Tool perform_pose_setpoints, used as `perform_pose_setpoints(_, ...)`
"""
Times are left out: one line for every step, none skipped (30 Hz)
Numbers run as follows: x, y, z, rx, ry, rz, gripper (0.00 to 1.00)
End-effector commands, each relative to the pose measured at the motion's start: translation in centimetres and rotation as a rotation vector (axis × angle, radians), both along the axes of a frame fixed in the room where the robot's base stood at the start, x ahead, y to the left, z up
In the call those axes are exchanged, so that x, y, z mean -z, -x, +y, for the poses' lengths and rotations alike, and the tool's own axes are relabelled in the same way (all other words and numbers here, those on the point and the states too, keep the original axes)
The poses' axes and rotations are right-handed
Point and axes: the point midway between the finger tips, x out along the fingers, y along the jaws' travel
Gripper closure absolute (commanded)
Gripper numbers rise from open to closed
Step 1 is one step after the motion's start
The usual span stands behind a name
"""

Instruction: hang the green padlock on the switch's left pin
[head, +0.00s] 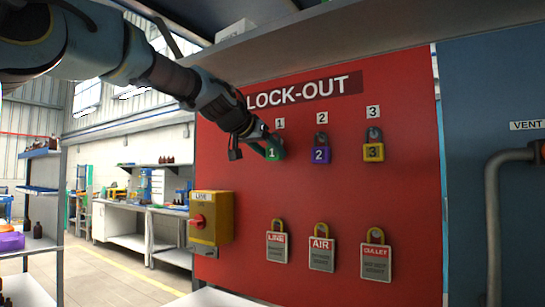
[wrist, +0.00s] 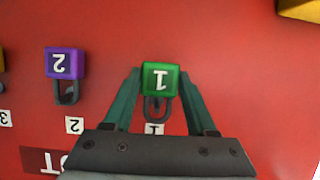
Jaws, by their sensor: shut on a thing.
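The green padlock (head: 274,149), marked 1, is at the first place on the red lock-out board, under the label 1. My gripper (head: 262,148) is at it, with its fingers on either side of the padlock's body. In the wrist view the green padlock (wrist: 160,79) shows upside down between the two green fingertips (wrist: 160,84), its shackle toward my palm. The yellow switch box (head: 211,220) with a red knob is on the board's lower left. Its pins are too small to make out.
The purple padlock 2 (head: 321,152) and yellow padlock 3 (head: 374,148) hang to the right. Tags marked LINE (head: 277,246), AIR (head: 321,252) and CULLET (head: 376,260) hang below. A shelf (head: 330,42) juts out above the board. The board between the rows is clear.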

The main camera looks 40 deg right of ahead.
Motion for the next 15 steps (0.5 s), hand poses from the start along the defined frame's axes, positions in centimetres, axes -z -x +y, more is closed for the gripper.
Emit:
perform_pose_setpoints(0.2, 0.1, 0.2, 0.0, 0.001, 0.0, 1.0)
perform_pose_setpoints(0.2, 0.1, 0.4, 0.0, 0.001, 0.0, 1.0)
perform_pose_setpoints(0.2, 0.1, 0.5, 0.0, 0.001, 0.0, 1.0)
perform_pose_setpoints(0.2, 0.2, 0.6, -0.001, 0.001, -0.001, 1.0)
perform_pose_setpoints(0.2, 0.2, 0.8, -0.001, 0.001, -0.001, 1.0)
perform_pose_setpoints(0.2, 0.2, 0.9, -0.001, 0.002, -0.002, 1.0)
perform_pose_setpoints(0.2, 0.3, 1.1, -0.001, 0.002, -0.002, 1.0)
perform_pose_setpoints(0.2, 0.3, 1.2, -0.001, 0.002, -0.002, 1.0)
perform_pose_setpoints(0.2, 0.4, 1.4, -0.001, 0.001, -0.002, 1.0)
perform_pose_setpoints(0.2, 0.4, 1.5, -0.001, 0.001, -0.002, 1.0)
perform_pose_setpoints(0.2, 0.4, 1.6, -0.001, 0.001, -0.002, 1.0)
perform_pose_setpoints(0.2, 0.5, 1.8, -0.001, 0.001, -0.002, 1.0)
perform_pose_setpoints(0.2, 0.5, 1.9, -0.001, 0.001, -0.002, 1.0)
perform_pose_setpoints(0.2, 0.5, 2.0, -0.001, 0.002, -0.001, 1.0)
perform_pose_setpoints(0.2, 0.6, 2.2, -0.001, 0.002, -0.001, 1.0)
